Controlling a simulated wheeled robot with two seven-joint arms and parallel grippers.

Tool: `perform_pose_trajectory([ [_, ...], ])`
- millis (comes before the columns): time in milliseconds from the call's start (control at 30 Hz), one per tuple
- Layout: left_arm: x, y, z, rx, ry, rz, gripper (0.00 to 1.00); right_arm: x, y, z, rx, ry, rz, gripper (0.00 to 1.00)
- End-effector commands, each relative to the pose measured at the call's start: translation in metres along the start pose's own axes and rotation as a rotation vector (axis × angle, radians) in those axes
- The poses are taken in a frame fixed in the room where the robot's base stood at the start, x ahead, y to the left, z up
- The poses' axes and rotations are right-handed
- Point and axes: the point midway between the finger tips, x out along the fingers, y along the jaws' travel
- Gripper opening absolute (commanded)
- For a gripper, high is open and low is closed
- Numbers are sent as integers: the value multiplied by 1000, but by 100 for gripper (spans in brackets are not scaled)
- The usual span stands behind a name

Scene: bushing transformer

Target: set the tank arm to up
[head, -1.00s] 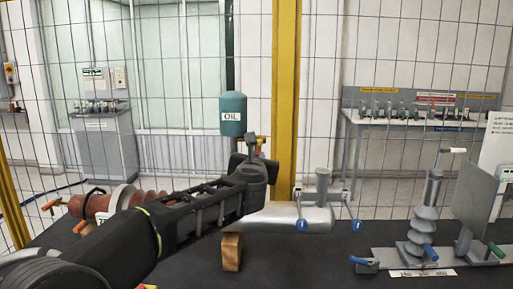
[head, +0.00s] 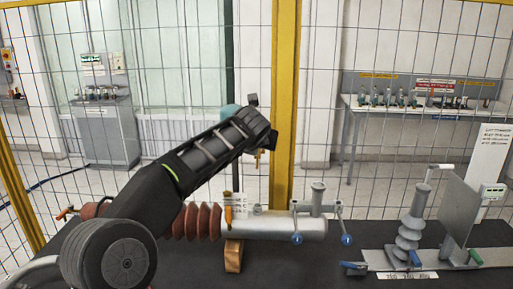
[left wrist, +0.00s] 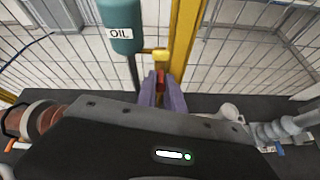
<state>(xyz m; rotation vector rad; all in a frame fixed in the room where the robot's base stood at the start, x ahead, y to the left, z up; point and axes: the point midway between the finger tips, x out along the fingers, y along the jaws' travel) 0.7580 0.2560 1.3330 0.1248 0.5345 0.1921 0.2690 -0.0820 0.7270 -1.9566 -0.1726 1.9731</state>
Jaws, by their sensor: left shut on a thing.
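The teal oil tank (left wrist: 121,28) stands at the upper left of the left wrist view on a dark post. In the head view, only a sliver of the tank (head: 230,111) shows behind my left arm. A yellow fitting (left wrist: 155,55) sits to the right of the post. Just below it is a small red piece, apparently the tank arm (left wrist: 160,76), between the fingers of my left gripper (left wrist: 161,88). The gripper is shut on it. The fingers hide much of the arm, so its exact angle cannot be told. My right gripper is in neither current view.
A horizontal bushing with brown ribs (head: 203,220) and a grey body (head: 270,226) lies below my left arm, with a wooden block (head: 233,257) under it. A grey ribbed insulator (head: 409,229) stands at right. A yellow post (head: 286,95) and mesh fence stand close behind.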

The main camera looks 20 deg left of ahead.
Motion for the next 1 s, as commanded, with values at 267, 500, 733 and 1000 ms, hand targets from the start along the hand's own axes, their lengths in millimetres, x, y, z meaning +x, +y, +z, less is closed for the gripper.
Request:
perform_pose_trajectory([
  [267, 2, 3, 17, -3, 66, -14, 0, 0, 0, 0, 0, 0, 0, 36],
  [500, 2, 4, 23, 1, 96, -18, 0, 0, 0, 0, 0, 1, 0, 36],
  [733, 1, 5, 25, 1, 102, -20, 0, 0, 0, 0, 0, 1, 0, 36],
  [1000, 1, 5, 25, 1, 101, -19, 14, 0, 0, 0, 0, 0, 0, 36],
])
